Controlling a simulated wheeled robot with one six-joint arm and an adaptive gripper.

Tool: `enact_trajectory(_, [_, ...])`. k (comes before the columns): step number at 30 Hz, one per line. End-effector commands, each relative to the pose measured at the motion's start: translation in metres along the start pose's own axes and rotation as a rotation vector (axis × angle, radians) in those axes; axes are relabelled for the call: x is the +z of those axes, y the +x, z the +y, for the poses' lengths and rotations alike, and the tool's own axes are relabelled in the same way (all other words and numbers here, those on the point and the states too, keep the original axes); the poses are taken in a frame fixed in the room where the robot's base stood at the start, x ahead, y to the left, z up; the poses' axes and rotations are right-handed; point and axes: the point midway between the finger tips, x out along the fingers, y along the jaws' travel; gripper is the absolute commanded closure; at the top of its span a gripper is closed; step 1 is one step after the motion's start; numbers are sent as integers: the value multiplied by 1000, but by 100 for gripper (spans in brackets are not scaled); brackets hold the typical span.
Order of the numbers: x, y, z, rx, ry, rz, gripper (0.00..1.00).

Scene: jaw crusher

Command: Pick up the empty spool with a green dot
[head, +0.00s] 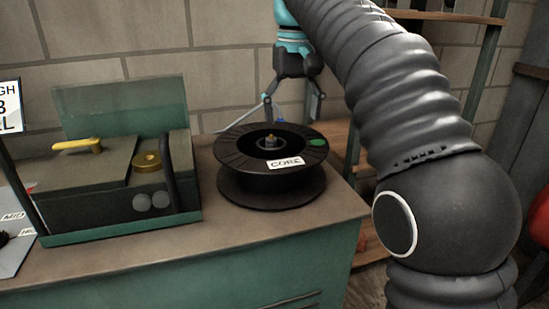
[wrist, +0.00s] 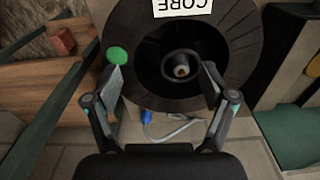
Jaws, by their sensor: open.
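A black spool (head: 243,180) lies flat on the green cabinet's top near its right end. It carries a green dot (head: 317,142) and a white label reading "CORE". No material shows wound on it. The spool also fills the upper middle of the wrist view (wrist: 238,62), with the green dot (wrist: 117,56) at its left. My gripper (head: 291,110) is open above the spool's far side. In the wrist view my gripper (wrist: 160,75) has its fingers apart over the flange, either side of the hub; I cannot tell whether they touch it.
A crusher-like machine (head: 100,190) with a yellow handle stands left of the spool. A blue-ended cable (wrist: 165,130) lies beside the spool. Wooden shelves (head: 340,150) stand behind, right of the cabinet (head: 200,265). The cabinet top in front of the spool is clear.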

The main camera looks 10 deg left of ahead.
Motion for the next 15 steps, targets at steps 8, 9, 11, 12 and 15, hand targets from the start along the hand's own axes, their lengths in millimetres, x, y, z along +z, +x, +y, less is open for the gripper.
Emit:
enact_trajectory(8, [-16,2,-24,0,-42,-36,17])
enact_trajectory(9, [-16,4,-24,0,-43,-38,17])
enact_trajectory(11, [-15,8,-24,0,-43,-40,17])
enact_trajectory(12, [-15,12,-24,0,-43,-40,17])
enact_trajectory(15, [-14,23,-24,0,-42,-42,17])
